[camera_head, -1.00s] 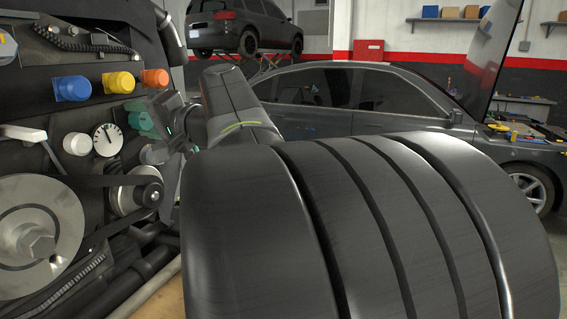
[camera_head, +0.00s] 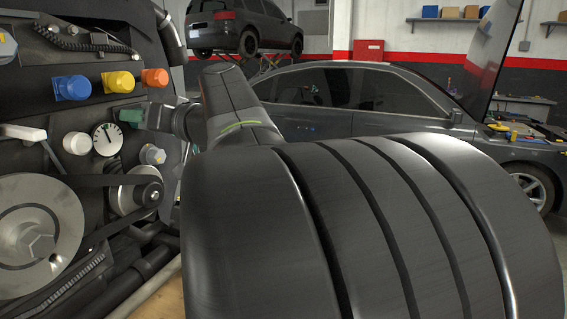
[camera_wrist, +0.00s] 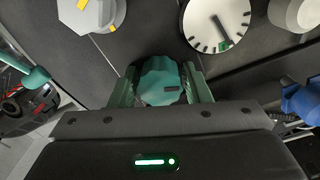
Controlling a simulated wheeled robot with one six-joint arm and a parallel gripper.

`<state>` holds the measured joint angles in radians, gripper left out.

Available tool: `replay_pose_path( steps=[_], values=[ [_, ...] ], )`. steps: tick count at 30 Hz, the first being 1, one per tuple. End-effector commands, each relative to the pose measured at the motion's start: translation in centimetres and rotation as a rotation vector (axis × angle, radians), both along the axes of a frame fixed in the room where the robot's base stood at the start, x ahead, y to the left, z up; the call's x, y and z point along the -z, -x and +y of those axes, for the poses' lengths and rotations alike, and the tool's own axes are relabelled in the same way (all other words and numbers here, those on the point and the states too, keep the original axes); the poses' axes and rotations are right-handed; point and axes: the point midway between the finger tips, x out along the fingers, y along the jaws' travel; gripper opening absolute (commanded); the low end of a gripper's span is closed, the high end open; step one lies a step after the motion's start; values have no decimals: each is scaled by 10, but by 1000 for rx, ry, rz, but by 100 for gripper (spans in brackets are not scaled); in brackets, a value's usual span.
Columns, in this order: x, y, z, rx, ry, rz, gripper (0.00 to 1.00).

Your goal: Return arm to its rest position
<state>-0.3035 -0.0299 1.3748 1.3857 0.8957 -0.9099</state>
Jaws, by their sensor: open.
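My gripper (camera_head: 140,117) is at the engine's side face in the head view, just right of the gauge. In the wrist view my gripper (camera_wrist: 162,78) is open, with its two green fingers on either side of a teal cap (camera_wrist: 161,82). I cannot tell whether the fingers touch the cap. In the head view the cap is hard to tell from the green fingers. My arm reaches forward and its dark links fill the middle and lower right of the head view.
The engine (camera_head: 40,165) stands close on the left. Around my gripper are a gauge (camera_head: 107,138), a white knob (camera_head: 77,143), a grey knob (camera_head: 152,154), and blue (camera_head: 72,88), yellow (camera_head: 118,82) and orange (camera_head: 154,77) caps. A dark car (camera_head: 370,105) stands behind.

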Motion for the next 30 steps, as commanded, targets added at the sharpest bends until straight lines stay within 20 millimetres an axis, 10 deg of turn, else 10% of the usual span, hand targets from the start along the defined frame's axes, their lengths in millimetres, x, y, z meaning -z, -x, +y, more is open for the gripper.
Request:
replay_pose_path(
  steps=[30],
  values=[
    [25, 2, -14, 12, 71, -28, 44]
  ],
)
